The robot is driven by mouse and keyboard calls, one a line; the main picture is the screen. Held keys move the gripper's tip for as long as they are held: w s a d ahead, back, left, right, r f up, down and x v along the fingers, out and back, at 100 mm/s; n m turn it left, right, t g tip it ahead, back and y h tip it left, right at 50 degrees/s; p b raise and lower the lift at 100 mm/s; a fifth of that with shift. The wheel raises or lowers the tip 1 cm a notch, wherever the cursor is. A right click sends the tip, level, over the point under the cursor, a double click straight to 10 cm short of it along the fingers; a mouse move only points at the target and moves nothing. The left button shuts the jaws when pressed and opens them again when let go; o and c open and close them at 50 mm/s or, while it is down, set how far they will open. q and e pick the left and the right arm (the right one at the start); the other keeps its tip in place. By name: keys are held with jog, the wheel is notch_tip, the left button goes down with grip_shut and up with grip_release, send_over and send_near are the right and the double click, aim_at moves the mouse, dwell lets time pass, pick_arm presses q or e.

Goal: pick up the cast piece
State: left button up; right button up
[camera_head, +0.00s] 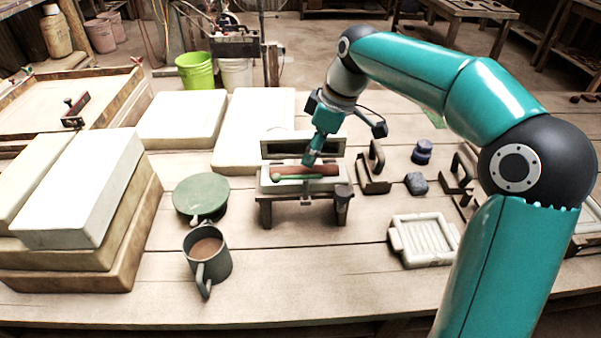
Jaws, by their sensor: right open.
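A tile press (276,187) stands near the middle of the wooden table. A reddish-brown bar-shaped piece (324,170), which looks like the cast piece, lies in its pale mould, with a green rod (290,178) along its front. My left gripper is not in view.
A grooved pale mould (424,241) lies at front right. A mug of brown liquid (207,262) and a round green lid (201,193) stand left of the press. Pale slabs (78,190) are stacked at far left. The front middle of the table is clear.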

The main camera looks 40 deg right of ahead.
aim_at(305, 167)
jog(key=x, duration=0.4)
jog(key=shift+w+a+f+b, duration=0.1)
jog(key=shift+w+f+b, duration=0.05)
jog(key=shift+f+b, duration=0.2)
grip_shut()
